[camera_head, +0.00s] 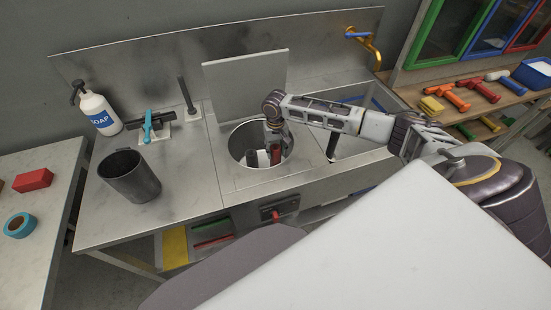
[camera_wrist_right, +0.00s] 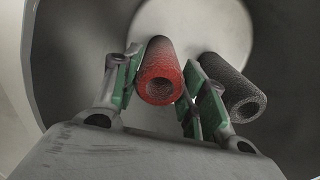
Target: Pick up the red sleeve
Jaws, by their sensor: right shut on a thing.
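The red sleeve (camera_head: 276,154) is a short hollow tube inside the round sunken basin (camera_head: 233,146) in the metal counter. My right gripper (camera_head: 272,137) reaches down into the basin from above. In the right wrist view the red sleeve (camera_wrist_right: 160,72) lies between the green pads of the right gripper (camera_wrist_right: 163,84), which is shut on it. I cannot tell whether the sleeve touches the basin floor. A dark grey sleeve (camera_wrist_right: 233,88) is in the basin just right of the right finger; it also shows in the head view (camera_head: 253,159). My left gripper is out of view.
A square lid (camera_head: 246,78) stands upright behind the basin. A dark metal cup (camera_head: 131,177), a soap bottle (camera_head: 98,110) and a blue-handled tool (camera_head: 148,127) are on the counter to the left. A wooden shelf (camera_head: 480,108) with coloured tools is at the right.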

